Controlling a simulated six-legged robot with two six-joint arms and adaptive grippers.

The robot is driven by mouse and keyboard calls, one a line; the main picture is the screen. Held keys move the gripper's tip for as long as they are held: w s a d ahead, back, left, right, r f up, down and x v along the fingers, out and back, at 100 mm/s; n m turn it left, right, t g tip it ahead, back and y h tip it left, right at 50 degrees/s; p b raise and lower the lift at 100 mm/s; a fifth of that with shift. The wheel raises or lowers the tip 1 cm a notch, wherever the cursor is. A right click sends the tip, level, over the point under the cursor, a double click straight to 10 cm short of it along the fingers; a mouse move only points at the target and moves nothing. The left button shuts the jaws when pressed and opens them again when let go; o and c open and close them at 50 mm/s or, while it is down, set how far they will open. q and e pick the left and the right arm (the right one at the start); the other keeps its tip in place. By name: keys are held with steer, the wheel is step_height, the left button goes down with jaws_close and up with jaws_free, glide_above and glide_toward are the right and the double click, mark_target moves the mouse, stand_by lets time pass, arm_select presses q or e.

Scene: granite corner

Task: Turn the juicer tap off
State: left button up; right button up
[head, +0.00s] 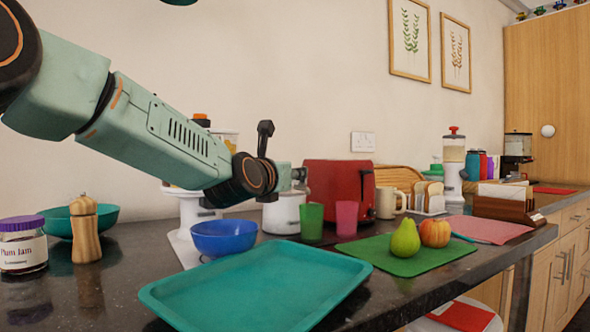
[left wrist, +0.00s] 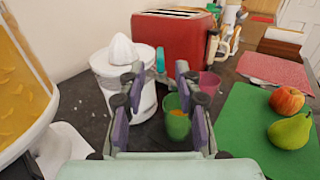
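A white citrus juicer (left wrist: 122,70) with a ribbed cone stands on the dark counter; its lower body shows in the head view (head: 284,213), partly behind my arm. A small teal piece (left wrist: 160,60), apparently its tap lever, shows on its right side in the left wrist view, between my fingertips in the picture. I cannot tell if it is touched or which way it is set. My left gripper (left wrist: 157,80) is open, its fingers apart, with nothing seen held; it also shows in the head view (head: 298,176). My right gripper is not in view.
A green cup (left wrist: 177,120) with something orange inside and a pink cup (left wrist: 209,83) stand close by the gripper. A red toaster (head: 338,185) is behind. A dispenser of orange liquid (left wrist: 18,85) is at left. A blue bowl (head: 224,238) and teal tray (head: 255,288) lie in front.

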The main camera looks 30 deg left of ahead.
arm_select(q)
steer(key=s+m+p, duration=0.2)
steer(key=m+p, duration=0.8)
steer(key=m, duration=0.8)
steer(key=s+m+p, duration=0.2)
steer(key=m+p, duration=0.7)
steer(key=m, duration=0.9)
steer(key=w, duration=0.3)
steer(key=w+b, duration=0.1)
steer(key=w, duration=0.7)
steer(key=shift+w+a, duration=0.25)
steer(key=shift+a, duration=0.15)
steer(key=shift+c, duration=0.4)
jaws_close()
